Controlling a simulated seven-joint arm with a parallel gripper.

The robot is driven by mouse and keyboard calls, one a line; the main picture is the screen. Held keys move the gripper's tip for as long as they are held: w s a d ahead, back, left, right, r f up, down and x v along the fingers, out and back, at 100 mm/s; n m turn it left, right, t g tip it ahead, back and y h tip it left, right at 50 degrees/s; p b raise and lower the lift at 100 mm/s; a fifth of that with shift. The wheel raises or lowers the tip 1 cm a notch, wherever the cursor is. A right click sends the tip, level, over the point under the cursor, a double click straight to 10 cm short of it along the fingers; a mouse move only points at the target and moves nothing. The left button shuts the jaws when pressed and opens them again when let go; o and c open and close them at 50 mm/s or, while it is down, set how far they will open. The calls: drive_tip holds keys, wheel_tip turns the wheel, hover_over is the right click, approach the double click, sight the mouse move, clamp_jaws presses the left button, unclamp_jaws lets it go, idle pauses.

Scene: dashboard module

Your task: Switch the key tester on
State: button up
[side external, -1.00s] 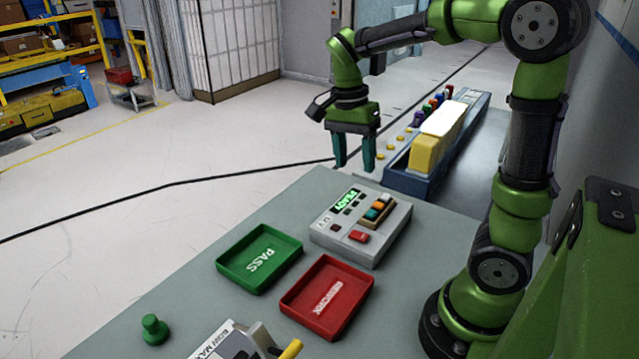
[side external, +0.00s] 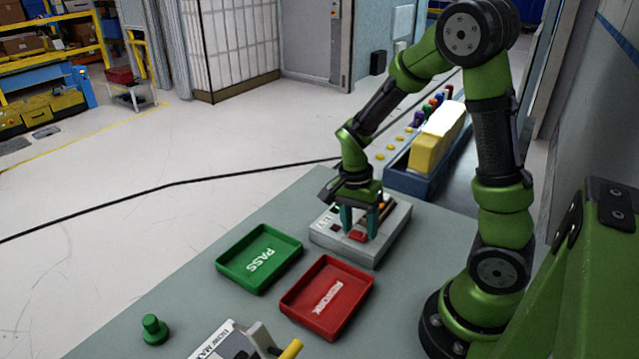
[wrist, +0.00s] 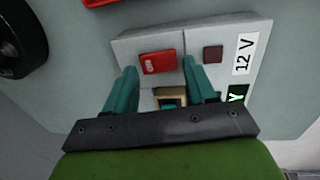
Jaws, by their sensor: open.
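The key tester is a light grey box (side external: 384,244) on the grey-green table, just behind the trays. Its red rocker switch (wrist: 158,62) shows in the wrist view near the box's edge, with a small dark red square (wrist: 213,54) and a "12 V" label to its right. My gripper (side external: 361,228) points down over the box, its teal fingers open and empty. In the wrist view the fingers (wrist: 160,82) sit on both sides of the red switch's near end. I cannot tell whether they touch the box. The gripper hides most of the display and coloured keys.
A green PASS tray (side external: 262,284) and a red REWORK tray (side external: 318,318) lie in front of the tester. A green knob-shaped piece (side external: 154,329) stands at the front left. A blue bin (side external: 412,183) with yellow and white blocks is behind.

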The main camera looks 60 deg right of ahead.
drive_tip(key=c, duration=0.8)
drive_tip(key=shift+s+t, duration=0.25)
drive_tip(key=shift+t, duration=0.6)
drive_tip(key=shift+s+t, duration=0.2)
drive_tip(key=shift+t, duration=0.65)
drive_tip(key=o, duration=0.8)
wheel_tip(320, 180, up, 17)
drive_tip(key=s, duration=0.2)
drive_tip(key=shift+s+f, duration=0.15)
drive_tip(key=shift+s, duration=0.15)
